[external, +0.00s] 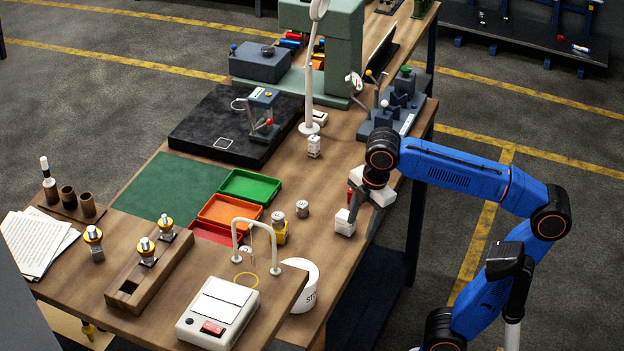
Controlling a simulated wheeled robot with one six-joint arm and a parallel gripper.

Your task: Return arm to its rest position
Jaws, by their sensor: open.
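My blue arm (470,175) reaches in from the right of the external view, over the workbench's right edge. It bends down at the wrist, and my gripper (360,228) points downward close above the bench top near that edge. A small red item (350,194) shows partly behind the gripper; the wrist hides the rest. I cannot tell whether the fingertips touch the bench.
The wooden bench (345,265) carries green (250,186) and orange (230,212) trays, two small metal cylinders, a white bin (300,285) and a white lamp (310,80) left of my arm. Grey fixtures (395,105) stand behind the wrist. Floor right of the bench is open.

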